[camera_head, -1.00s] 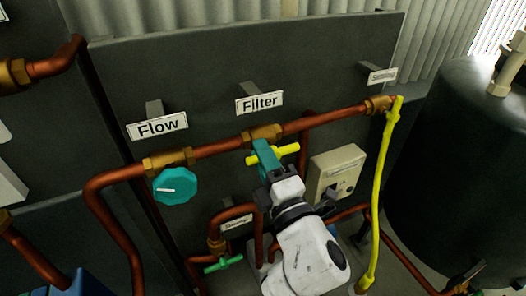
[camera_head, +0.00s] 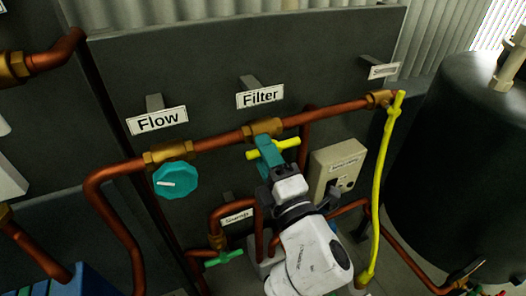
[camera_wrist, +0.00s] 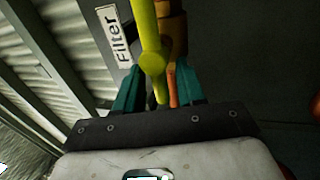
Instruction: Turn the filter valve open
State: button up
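The filter valve has a yellow bar handle (camera_head: 288,143) in front of a brass fitting (camera_head: 263,128) on the copper pipe, below the "Filter" label (camera_head: 260,97). In the head view the bar lies roughly along the pipe. My gripper (camera_head: 267,152) is at the handle, its teal finger covering the middle of the bar. In the wrist view the yellow handle (camera_wrist: 151,55) comes between the two teal fingers of my gripper (camera_wrist: 158,85). The fingers stand apart, with a gap visible beside the handle. Contact with the handle cannot be told.
A teal round knob (camera_head: 175,181) under the "Flow" label (camera_head: 157,120) is to the left. A beige box (camera_head: 337,170) and a long yellow lever (camera_head: 382,185) are to the right. A green handle (camera_head: 223,259) sits below left. A dark tank (camera_head: 450,170) stands at far right.

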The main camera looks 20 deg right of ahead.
jog(key=b+v, duration=0.4)
jog(key=v, duration=0.6)
